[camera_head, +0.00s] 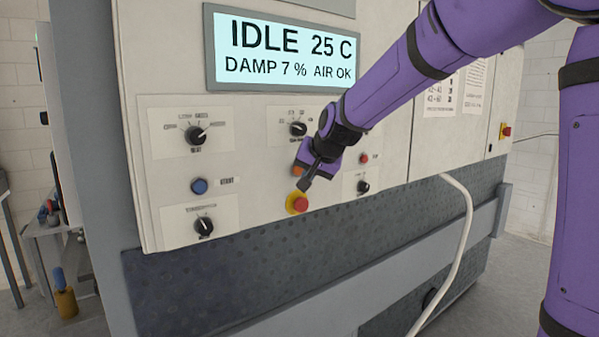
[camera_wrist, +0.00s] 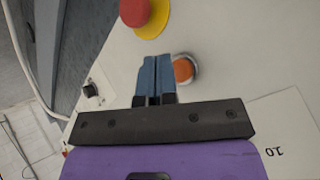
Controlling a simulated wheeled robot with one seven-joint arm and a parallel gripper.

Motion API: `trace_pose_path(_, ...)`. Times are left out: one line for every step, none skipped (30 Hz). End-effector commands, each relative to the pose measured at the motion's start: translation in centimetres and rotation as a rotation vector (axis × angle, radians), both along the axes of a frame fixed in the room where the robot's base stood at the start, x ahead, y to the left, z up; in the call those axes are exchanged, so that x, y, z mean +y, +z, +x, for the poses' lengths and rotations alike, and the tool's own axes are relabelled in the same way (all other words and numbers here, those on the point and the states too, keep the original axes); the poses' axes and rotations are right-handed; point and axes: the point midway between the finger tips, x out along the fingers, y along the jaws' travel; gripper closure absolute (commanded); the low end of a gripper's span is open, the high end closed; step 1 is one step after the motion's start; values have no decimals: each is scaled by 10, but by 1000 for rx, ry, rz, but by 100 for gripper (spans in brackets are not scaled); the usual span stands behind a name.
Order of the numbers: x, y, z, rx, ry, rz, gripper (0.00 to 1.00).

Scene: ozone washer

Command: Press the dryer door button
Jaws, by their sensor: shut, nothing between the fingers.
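An orange button (camera_head: 297,170) sits on the machine's white control panel, partly hidden by my gripper. It also shows in the wrist view (camera_wrist: 184,71), in a round metal ring just right of my fingers. My gripper (camera_head: 304,187) is shut and empty in front of the panel. In the wrist view its blue fingers (camera_wrist: 154,59) are side by side, overlapping the left edge of the button's ring. I cannot tell whether they touch the panel. No readable label marks any button as the dryer door button.
A red mushroom button on a yellow base (camera_head: 298,203) is close below my fingertips; it also shows in the wrist view (camera_wrist: 136,12). A blue button (camera_head: 199,186), a small red button (camera_head: 364,158) and several black knobs surround it. The display (camera_head: 285,50) reads IDLE. A pale hose (camera_head: 462,235) hangs at right.

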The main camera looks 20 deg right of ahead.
Motion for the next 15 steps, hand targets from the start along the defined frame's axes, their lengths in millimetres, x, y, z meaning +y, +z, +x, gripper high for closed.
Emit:
trace_pose_path(0, 0, 0, 0, 0, 0, 100)
trace_pose_path(0, 0, 0, 0, 0, 0, 100)
trace_pose_path(0, 0, 0, 0, 0, 0, 100)
trace_pose_path(0, 0, 0, 0, 0, 0, 100)
trace_pose_path(0, 0, 0, 0, 0, 0, 100)
trace_pose_path(0, 0, 0, 0, 0, 0, 100)
trace_pose_path(0, 0, -1, 0, 0, 0, 100)
trace_pose_path(-1, 0, -3, 0, 0, 0, 100)
trace_pose_path(-2, 0, -5, -1, -1, 0, 100)
trace_pose_path(-2, 0, -8, -1, -1, 0, 100)
trace_pose_path(-3, 1, -10, -1, -1, 0, 100)
trace_pose_path(-4, 0, -14, 0, -1, 1, 100)
trace_pose_path(-5, 0, -16, 0, -1, 1, 100)
trace_pose_path(-5, 1, -19, -1, -2, 1, 100)
trace_pose_path(-6, 1, -22, -1, -1, 0, 100)
